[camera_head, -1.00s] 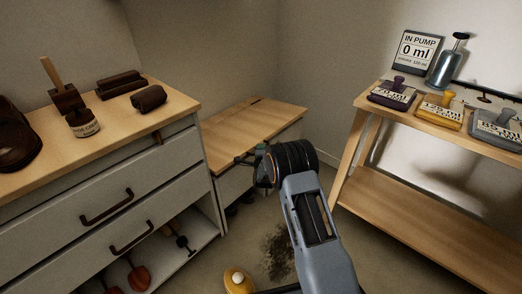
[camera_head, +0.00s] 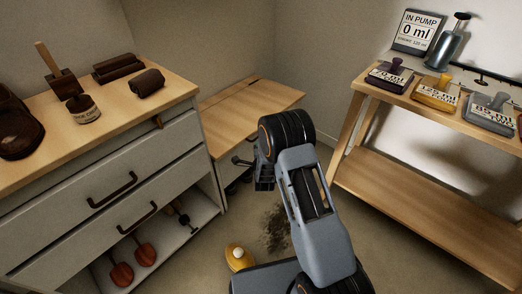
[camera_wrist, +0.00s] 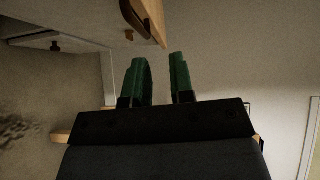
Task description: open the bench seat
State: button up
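The bench seat (camera_head: 243,108), a low box with a flat light-wood top, stands in the back corner beside the drawer cabinet. Its top looks flat and shut, with a dark seam near the back. My arm hides part of its front and right side. My gripper (camera_head: 240,162) is low in front of the seat's near edge in the head view, small and dark there. In the wrist view, the two green fingers of my gripper (camera_wrist: 158,78) are apart with nothing between them. I cannot tell whether the gripper touches the seat.
The drawer cabinet (camera_head: 100,180) stands close on the left, with dark handles and brushes on top. A wooden shelf table (camera_head: 420,215) with stamp-like weights and a pump bottle (camera_head: 447,45) stands right. A yellow object (camera_head: 238,257) and dark dirt (camera_head: 275,228) are on the floor.

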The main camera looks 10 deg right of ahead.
jog(key=shift+s+a+r+p, duration=0.1)
jog(key=shift+s+a+p, duration=0.05)
jog(key=shift+s, duration=0.8)
jog(key=shift+s+a+p, duration=0.15)
jog(key=shift+s, duration=0.75)
